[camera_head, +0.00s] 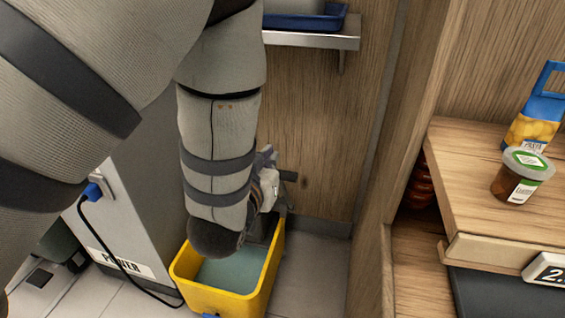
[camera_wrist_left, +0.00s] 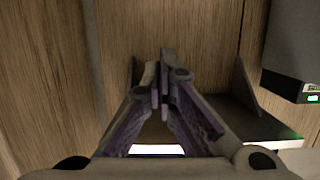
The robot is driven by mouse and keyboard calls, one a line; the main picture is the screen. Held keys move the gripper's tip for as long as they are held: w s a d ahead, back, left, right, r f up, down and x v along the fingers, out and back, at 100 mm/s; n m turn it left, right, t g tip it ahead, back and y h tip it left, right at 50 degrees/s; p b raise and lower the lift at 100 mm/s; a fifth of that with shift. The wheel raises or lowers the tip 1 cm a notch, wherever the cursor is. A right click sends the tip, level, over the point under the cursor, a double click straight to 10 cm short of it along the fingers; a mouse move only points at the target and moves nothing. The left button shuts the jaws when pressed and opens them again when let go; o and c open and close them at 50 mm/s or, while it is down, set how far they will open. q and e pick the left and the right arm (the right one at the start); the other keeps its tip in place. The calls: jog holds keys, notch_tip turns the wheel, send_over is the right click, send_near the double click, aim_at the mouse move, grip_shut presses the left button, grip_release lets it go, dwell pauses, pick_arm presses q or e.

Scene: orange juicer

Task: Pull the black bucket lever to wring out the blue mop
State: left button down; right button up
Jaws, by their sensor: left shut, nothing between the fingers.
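The yellow bucket (camera_head: 262,300) stands on the floor with pale blue-green water in it. A dark wringer part (camera_head: 264,229) sits at its back, largely hidden by my left arm. A short dark bar (camera_head: 289,176) sticks out to the right above the bucket; it may be the black lever, but I cannot tell for sure. My left gripper (camera_head: 267,160) is above the back of the bucket, close to this bar and partly behind my forearm. In the left wrist view the gripper (camera_wrist_left: 163,68) is shut and empty. I cannot make out the blue mop. My right gripper is out of view.
A wooden wall (camera_head: 320,130) is close behind the bucket. A metal shelf (camera_head: 325,39) with a blue tray (camera_head: 333,20) is above. A grey cabinet (camera_head: 140,205) with a cable stands left. A wooden counter (camera_head: 460,180) with a jar (camera_head: 519,178) is right.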

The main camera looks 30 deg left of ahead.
pick_arm(q)
jog(key=x, duration=0.3)
jog(key=b+x, duration=0.1)
jog(key=x, duration=0.6)
jog(key=shift+d+f, duration=0.1)
jog(key=shift+f, duration=0.25)
jog(key=shift+s+d+f+b, duration=0.1)
jog(key=shift+s+f+b, duration=0.1)
jog(key=shift+s+f, duration=0.3)
jog(key=shift+s+d+f+b, duration=0.15)
jog(key=shift+s+f, duration=0.1)
jog(key=shift+f, duration=0.3)
jog(key=shift+s+f, duration=0.3)
jog(key=shift+f, duration=0.05)
